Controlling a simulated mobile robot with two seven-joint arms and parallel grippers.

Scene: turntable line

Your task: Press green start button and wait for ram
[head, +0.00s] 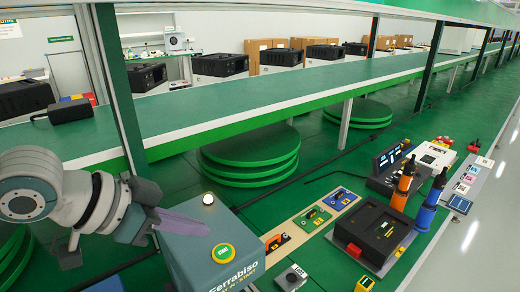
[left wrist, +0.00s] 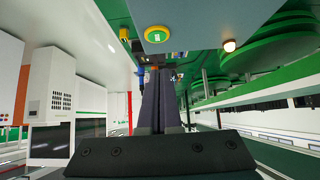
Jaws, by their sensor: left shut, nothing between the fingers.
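The green start button (head: 223,253) has a yellow ring and sits on top of a grey box (head: 190,262) marked "Ferrabiso". It also shows in the left wrist view (left wrist: 157,34), near the top edge. A small pale lamp (head: 208,199) stands at the back of the box and looks lit. My left gripper (head: 196,224) is shut and empty, its purplish fingers by the box's back left part, left of the button. In the left wrist view its fingers (left wrist: 158,75) point towards the button, apart from it in the picture. I cannot make out a ram. My right gripper is out of view.
A green work surface to the right holds a black case (head: 372,232), orange and blue bottles (head: 428,208) and a strip with coloured parts (head: 318,216). A long green shelf (head: 260,90) crosses behind. Round green stacked discs (head: 250,155) sit below it.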

